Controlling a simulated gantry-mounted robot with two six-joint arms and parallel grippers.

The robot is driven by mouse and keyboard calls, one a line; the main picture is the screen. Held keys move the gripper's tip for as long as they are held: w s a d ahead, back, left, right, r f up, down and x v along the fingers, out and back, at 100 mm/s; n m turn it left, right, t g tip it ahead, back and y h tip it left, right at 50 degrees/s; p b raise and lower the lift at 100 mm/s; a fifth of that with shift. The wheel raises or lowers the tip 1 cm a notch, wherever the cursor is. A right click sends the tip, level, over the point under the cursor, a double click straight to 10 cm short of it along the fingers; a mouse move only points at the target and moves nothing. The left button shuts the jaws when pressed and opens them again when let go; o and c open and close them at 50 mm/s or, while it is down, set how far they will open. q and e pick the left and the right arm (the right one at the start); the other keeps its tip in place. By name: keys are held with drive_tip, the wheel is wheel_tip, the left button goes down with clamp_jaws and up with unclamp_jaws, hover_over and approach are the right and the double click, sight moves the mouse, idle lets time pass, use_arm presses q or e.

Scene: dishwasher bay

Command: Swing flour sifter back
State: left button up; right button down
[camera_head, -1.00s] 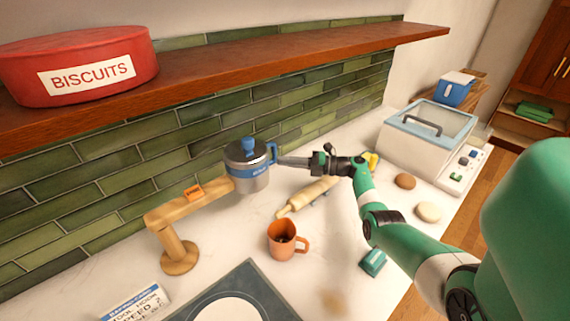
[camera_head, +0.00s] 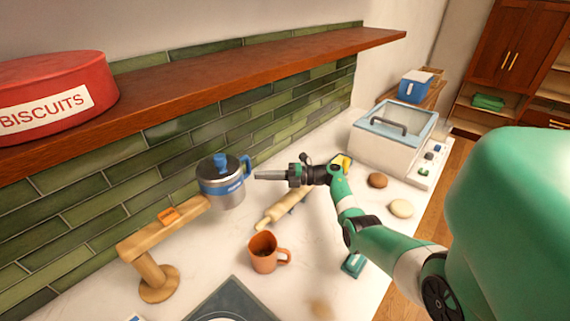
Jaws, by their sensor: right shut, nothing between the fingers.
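The flour sifter (camera_head: 222,187) is a metal cup with blue bands, a dark top with a blue knob, and a blue handle on its right side. It is at the right end of a wooden swing arm (camera_head: 165,230) on a round-footed post, above the counter by the green tiles. My right gripper (camera_head: 258,176) is shut and empty. Its tips point left, just right of the sifter's handle, with a small gap seen between them. My left gripper is not in view.
An orange mug (camera_head: 263,254) and a rolling pin (camera_head: 281,212) are on the counter below my gripper. A wooden shelf (camera_head: 250,62) with a red biscuit tin (camera_head: 50,95) overhangs the tiles. A white lidded machine (camera_head: 392,145) and two round lumps are at right.

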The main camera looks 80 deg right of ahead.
drive_tip(key=s+d+b, duration=0.6)
drive_tip(key=s+b, duration=0.3)
drive_tip(key=shift+s+d+f, duration=0.15)
drive_tip(key=shift+d+f, duration=0.15)
drive_tip(key=shift+f, duration=0.1)
